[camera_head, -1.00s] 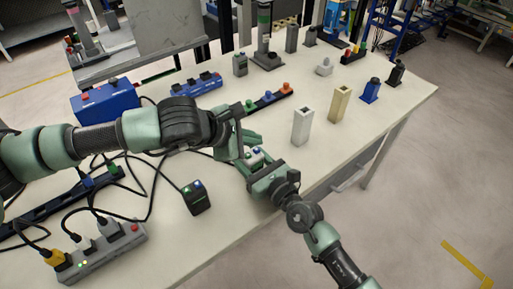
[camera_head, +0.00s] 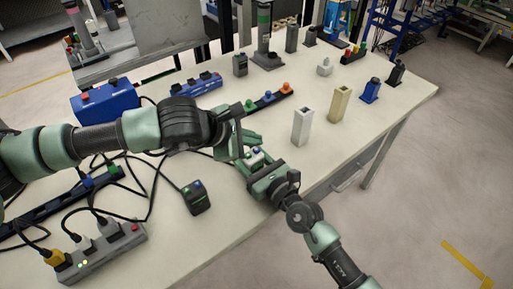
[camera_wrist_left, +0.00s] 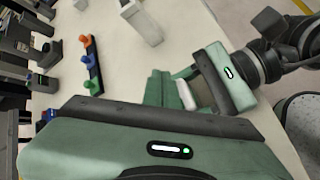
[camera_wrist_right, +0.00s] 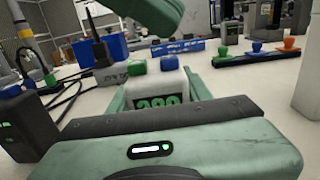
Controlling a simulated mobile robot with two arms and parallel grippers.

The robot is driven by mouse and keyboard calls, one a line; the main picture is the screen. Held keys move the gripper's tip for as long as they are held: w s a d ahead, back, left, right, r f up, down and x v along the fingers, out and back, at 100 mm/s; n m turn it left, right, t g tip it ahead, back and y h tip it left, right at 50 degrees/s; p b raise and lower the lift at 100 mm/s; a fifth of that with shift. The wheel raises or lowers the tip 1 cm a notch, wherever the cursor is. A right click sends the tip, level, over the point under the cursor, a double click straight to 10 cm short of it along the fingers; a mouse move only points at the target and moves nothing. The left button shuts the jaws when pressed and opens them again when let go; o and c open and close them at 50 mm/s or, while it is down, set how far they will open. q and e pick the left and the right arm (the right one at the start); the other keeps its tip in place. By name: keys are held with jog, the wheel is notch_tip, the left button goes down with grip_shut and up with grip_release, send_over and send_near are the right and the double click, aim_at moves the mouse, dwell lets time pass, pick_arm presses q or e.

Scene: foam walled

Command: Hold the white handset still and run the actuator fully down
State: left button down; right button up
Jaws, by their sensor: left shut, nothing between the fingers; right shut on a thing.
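The white handset (camera_head: 255,156) has a green and a blue button on top. In the right wrist view the handset (camera_wrist_right: 160,83) stands between my right fingers, with green digits on its front that look like 280. My right gripper (camera_head: 262,168) is shut on it, above the table's front part. My left gripper (camera_head: 250,143) is shut and empty, just above and beside the handset's top; I cannot tell if it touches a button. In the left wrist view the handset (camera_wrist_left: 187,95) is partly hidden by green fingers. An upright column with a green band (camera_head: 264,32), perhaps the actuator, stands at the back.
A power strip (camera_head: 100,252) and cables fill the front left. A white post (camera_head: 302,126) and a beige post (camera_head: 339,104) stand to the right. A button bar (camera_head: 268,98) lies behind.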

pick_arm(q)
jog(key=shift+f, duration=0.2)
jog(key=shift+f, duration=0.2)
jog(key=shift+f, duration=0.55)
dwell(2.3)
jog(key=shift+r, duration=0.15)
dwell(1.4)
jog(key=shift+r, duration=0.8)
jog(key=shift+r, duration=0.1)
notch_tip(320, 180, up, 5)
jog(key=shift+f, duration=0.1)
dwell(0.5)
